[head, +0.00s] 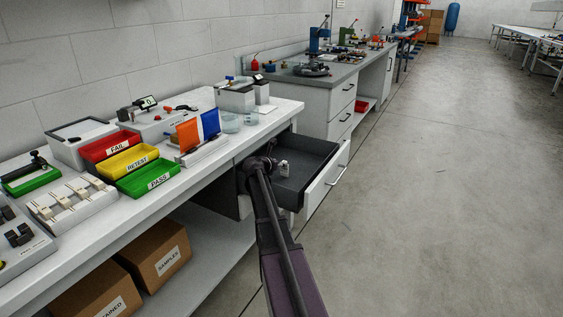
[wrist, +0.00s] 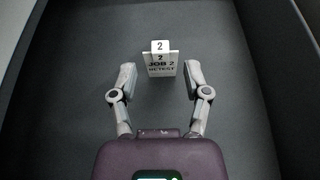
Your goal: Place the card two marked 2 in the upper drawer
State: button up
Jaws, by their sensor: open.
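The card marked 2 (wrist: 160,66) is a small white card reading "JOB 2 RETEST", with a white tab on top. In the wrist view it is inside the dark grey drawer, just beyond my fingertips. My gripper (wrist: 160,80) is open, with one finger on each side below the card, and holds nothing. In the head view my gripper (head: 272,167) is over the open upper drawer (head: 318,150), and the card (head: 283,167) shows as a small pale shape there. Whether the card touches the drawer floor is hard to tell.
The white bench (head: 120,215) runs along the left with red, yellow and green trays (head: 128,161) and orange and blue cards (head: 198,129) on it. Labelled boxes (head: 155,254) sit below. A grey-topped bench (head: 305,80) stands beyond. The floor on the right is clear.

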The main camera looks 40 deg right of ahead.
jog(key=p+v, duration=0.3)
jog(key=v, duration=0.6)
dwell(0.5)
